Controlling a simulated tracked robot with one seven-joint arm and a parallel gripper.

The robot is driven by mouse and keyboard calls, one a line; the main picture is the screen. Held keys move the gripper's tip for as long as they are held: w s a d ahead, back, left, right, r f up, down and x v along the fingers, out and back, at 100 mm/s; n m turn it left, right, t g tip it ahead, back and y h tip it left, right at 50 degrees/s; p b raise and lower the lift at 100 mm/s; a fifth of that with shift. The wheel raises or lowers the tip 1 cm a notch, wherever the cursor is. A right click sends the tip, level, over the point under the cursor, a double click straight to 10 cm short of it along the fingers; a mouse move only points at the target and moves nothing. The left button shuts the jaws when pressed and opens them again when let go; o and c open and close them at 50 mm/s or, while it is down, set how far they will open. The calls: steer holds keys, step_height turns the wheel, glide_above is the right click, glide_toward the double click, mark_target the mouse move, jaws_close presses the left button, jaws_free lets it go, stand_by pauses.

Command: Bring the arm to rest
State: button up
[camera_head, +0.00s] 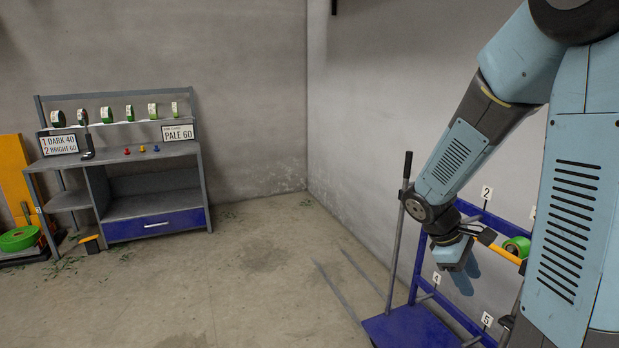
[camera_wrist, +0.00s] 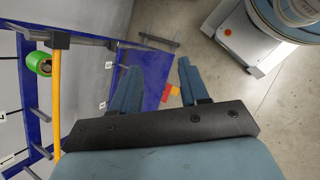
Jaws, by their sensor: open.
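My arm reaches down from the upper right in the head view, bent at the elbow. My gripper (camera_head: 455,262) hangs low beside the blue rack (camera_head: 418,262). In the wrist view my gripper (camera_wrist: 156,75) has its two blue fingers spread apart with nothing between them. The fingers point over the rack's blue base plate (camera_wrist: 148,72). A yellow bar (camera_wrist: 57,100) runs alongside the gripper, and a green roll (camera_wrist: 36,62) sits on the rack beside it. Whether the gripper touches the rack cannot be told.
The rack carries number tags and a grey upright handle (camera_head: 398,235). A workbench (camera_head: 150,152) with several green rolls, two signs and coloured buttons stands at the back left. A green coil (camera_head: 18,238) lies at far left. The middle floor is clear.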

steer(key=s+a+r+m+t+y, duration=0.3)
steer(key=s+a+r+m, duration=0.1)
steer(key=r, duration=0.4)
steer(key=s+a+r+m+t+y, duration=0.3)
steer(key=s+a+r+m+t, duration=0.1)
steer(key=r, duration=0.5)
steer(key=s+a+m, duration=0.1)
steer(key=s+a, duration=0.1)
steer(key=s, duration=0.1)
steer(key=shift+s+a+r, duration=0.15)
steer(key=shift+s+a, duration=0.25)
